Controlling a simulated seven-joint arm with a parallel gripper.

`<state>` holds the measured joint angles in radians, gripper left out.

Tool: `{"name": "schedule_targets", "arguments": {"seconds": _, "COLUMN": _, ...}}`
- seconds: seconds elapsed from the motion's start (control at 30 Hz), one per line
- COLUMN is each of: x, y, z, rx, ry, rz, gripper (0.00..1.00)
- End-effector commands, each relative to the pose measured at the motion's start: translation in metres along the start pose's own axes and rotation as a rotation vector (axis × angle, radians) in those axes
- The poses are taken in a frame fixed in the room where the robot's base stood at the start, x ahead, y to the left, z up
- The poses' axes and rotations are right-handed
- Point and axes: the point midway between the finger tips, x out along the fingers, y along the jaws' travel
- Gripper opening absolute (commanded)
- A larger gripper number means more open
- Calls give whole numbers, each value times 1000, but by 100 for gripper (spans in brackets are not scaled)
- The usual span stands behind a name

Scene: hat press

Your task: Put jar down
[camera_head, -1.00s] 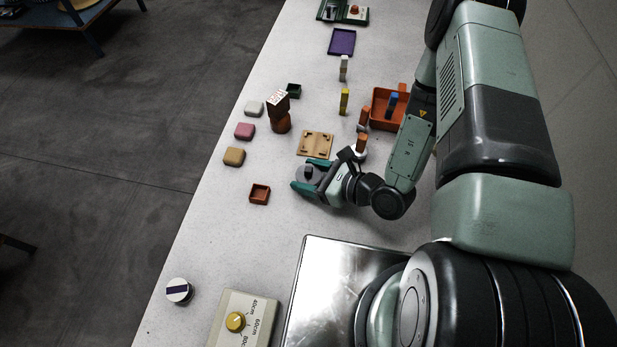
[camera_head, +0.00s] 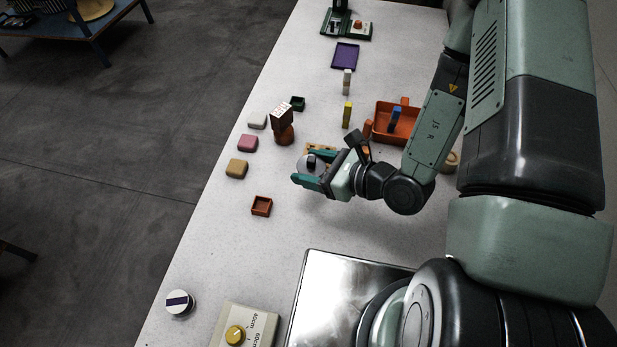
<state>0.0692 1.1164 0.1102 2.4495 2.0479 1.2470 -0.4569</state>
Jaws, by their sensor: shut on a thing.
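My gripper (camera_head: 308,168) has teal fingers and is shut on a small round grey-and-dark jar (camera_head: 312,161). Only the jar's top shows between the fingers; its lower part is hidden. The gripper appears to be above the table, with a soft shadow below and to its right. The gripper and jar partly cover a tan wooden board (camera_head: 319,147) with small raised pieces.
An orange tray (camera_head: 410,126) stands behind my arm.

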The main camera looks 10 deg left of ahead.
Motion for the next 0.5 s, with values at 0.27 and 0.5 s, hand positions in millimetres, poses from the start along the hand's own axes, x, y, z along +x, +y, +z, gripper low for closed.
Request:
{"name": "schedule_targets", "arguments": {"seconds": 0.27, "x": 0, "y": 3, "z": 14, "rx": -1, "ry": -5, "rz": 2, "gripper": 24}}
{"name": "schedule_targets", "arguments": {"seconds": 0.5, "x": 65, "y": 42, "z": 42, "rx": -13, "ry": -28, "rz": 9, "gripper": 24}}
